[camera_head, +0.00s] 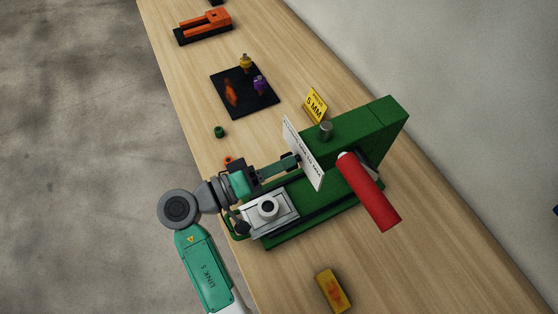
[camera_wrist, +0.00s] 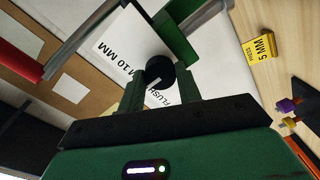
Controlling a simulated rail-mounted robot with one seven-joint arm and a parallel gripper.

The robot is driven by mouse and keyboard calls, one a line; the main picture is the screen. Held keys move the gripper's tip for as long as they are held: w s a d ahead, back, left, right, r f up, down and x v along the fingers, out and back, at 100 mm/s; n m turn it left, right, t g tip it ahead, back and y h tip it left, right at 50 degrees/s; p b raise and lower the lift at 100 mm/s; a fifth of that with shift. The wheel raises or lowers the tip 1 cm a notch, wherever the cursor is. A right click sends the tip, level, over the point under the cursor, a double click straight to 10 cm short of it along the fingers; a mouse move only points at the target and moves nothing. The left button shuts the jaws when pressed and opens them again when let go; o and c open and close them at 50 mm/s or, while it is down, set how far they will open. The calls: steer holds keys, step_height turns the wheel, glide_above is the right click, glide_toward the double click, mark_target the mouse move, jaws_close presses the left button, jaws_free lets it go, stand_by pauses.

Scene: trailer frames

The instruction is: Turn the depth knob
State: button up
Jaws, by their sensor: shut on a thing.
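The depth knob (camera_wrist: 161,69) is a black round knob with a white pointer mark, in front of a white dial plate (camera_wrist: 125,45) printed with "FLUSH" and "10 MM". My gripper (camera_wrist: 160,92) is shut on the knob, with one green finger on each side of it. In the head view my gripper (camera_head: 292,162) reaches the left face of the dial plate (camera_head: 303,153), which is mounted on the green press (camera_head: 365,130). The knob is hidden there by the fingers. A yellow sign (camera_head: 315,105) reading "5 MM" stands behind the press; it also shows in the wrist view (camera_wrist: 260,47).
A red handle (camera_head: 369,192) sticks out from the press. A silver block (camera_head: 268,209) with a round part sits on the press base below my arm. A yellow block (camera_head: 333,290), a black mat (camera_head: 244,92) with small parts and an orange tool (camera_head: 204,26) lie on the bench.

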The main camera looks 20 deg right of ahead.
stand_by(0.3)
steer(key=o, duration=1)
steer(key=shift+a, duration=0.1)
steer(key=a, duration=0.7)
steer(key=shift+s+a+b, duration=0.3)
steer(key=shift+r, duration=0.1)
